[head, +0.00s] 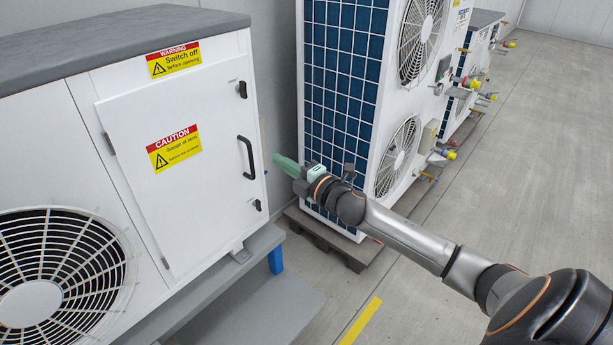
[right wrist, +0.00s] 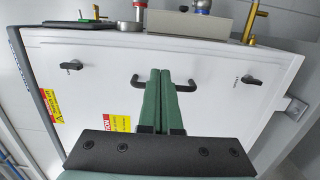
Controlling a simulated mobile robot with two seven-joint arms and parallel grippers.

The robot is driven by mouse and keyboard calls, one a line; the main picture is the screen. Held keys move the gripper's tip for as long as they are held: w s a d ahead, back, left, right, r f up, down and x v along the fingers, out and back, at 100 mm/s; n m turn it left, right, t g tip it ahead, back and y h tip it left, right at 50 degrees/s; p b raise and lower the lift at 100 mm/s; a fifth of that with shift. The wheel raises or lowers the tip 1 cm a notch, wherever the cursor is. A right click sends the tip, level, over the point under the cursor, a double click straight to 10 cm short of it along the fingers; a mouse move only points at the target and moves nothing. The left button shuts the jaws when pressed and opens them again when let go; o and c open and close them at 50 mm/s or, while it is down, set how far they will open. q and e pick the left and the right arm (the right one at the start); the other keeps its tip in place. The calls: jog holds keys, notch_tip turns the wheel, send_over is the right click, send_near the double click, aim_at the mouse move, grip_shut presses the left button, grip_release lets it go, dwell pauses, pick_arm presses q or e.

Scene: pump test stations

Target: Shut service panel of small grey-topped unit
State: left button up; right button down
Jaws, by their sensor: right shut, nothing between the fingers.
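The small grey-topped unit (head: 60,128) fills the left of the head view. Its white service panel (head: 205,205) has a caution label, a black handle (head: 246,157), an upper latch (head: 242,89) and a lower latch (head: 257,205). The panel looks about flush with the casing; I cannot tell if it is fully seated. My right gripper (head: 276,158) is shut and empty, pointing toward the panel from its right. In the right wrist view the closed green fingers (right wrist: 163,74) overlap the panel (right wrist: 205,62) at the handle (right wrist: 136,82); contact cannot be told. My left gripper is not in view.
A tall white unit with a blue grille (head: 345,75) stands on a pallet (head: 325,238) behind my right gripper. Pipe fittings (right wrist: 250,22) and a grey box (right wrist: 190,22) lie beyond the panel edge. Grey floor (head: 530,170) is clear at right.

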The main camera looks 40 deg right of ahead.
jog(key=s+d, duration=0.1)
jog(key=s, duration=0.5)
jog(key=shift+s+d+b, duration=0.25)
jog(key=shift+b, duration=0.05)
jog(key=s+a+f+m+g+p, duration=0.1)
jog(key=s+a+f+m, duration=0.25)
jog(key=f, duration=0.25)
jog(key=s+a+f+m+g+h+p, duration=0.1)
jog(key=s+a+f+m+g, duration=0.15)
jog(key=s+f, duration=0.2)
jog(key=s+a+f+m+g+p, duration=0.1)
jog(key=s+a+f+m, duration=0.1)
jog(key=s+f+m, duration=0.3)
jog(key=s+a+f+m+g+p, duration=0.2)
jog(key=s+a+f+m+g, duration=0.2)
jog(key=s+a+f, duration=0.5)
jog(key=shift+s+a+f+m+y, duration=0.2)
jog(key=shift+s+a+m+y, duration=0.2)
jog(key=shift+s+a+m, duration=0.8)
jog(key=c, duration=1.5)
grip_release()
jog(key=shift+d, duration=0.1)
